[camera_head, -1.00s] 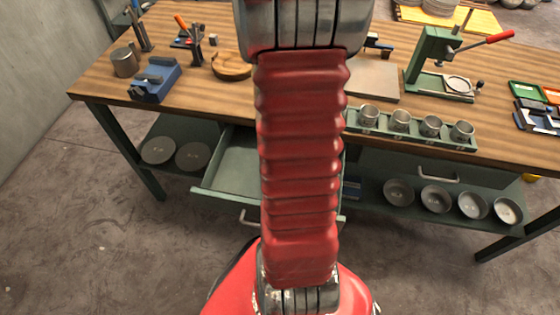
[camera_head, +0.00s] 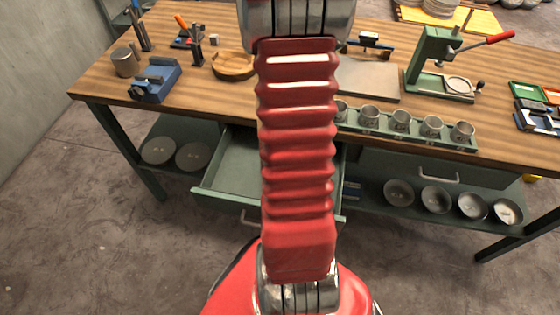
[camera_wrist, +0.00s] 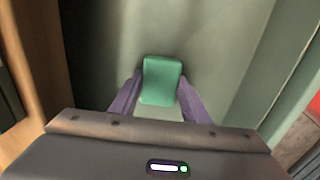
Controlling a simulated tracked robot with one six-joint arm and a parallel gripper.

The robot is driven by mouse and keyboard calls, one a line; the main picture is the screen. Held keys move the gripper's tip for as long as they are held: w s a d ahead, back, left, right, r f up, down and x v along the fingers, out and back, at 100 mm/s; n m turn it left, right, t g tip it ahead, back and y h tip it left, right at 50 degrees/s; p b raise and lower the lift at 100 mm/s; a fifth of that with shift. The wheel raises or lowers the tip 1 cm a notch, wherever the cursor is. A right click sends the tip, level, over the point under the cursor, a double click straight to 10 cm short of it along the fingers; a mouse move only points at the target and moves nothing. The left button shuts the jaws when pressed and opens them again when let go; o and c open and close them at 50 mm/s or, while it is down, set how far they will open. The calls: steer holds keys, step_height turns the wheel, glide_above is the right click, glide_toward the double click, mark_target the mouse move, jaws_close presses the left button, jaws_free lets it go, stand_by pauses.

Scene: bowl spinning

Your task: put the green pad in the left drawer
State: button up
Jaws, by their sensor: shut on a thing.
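The green pad (camera_wrist: 161,80) is a small rounded block between the two purple fingers of my gripper (camera_wrist: 156,97) in the wrist view. My gripper is shut on it. Behind the pad is the grey-green inside of the left drawer (camera_wrist: 220,60); I cannot tell whether the pad touches the drawer floor. In the head view the left drawer (camera_head: 228,160) is pulled open under the bench, and my red arm hides part of it. My gripper and the pad are hidden in the head view.
The wooden bench (camera_head: 110,75) has its edge close by the drawer; a wooden edge also shows at left in the wrist view (camera_wrist: 40,70). A green rack of metal cups (camera_head: 400,130) stands near the front edge. The right drawer (camera_head: 420,172) is shut.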

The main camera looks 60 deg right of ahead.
steer(key=o, duration=1)
steer(key=shift+r, duration=0.1)
step_height(320, 180, up, 12)
steer(key=shift+f, duration=0.1)
stand_by(0.8)
steer(key=shift+s, duration=0.15)
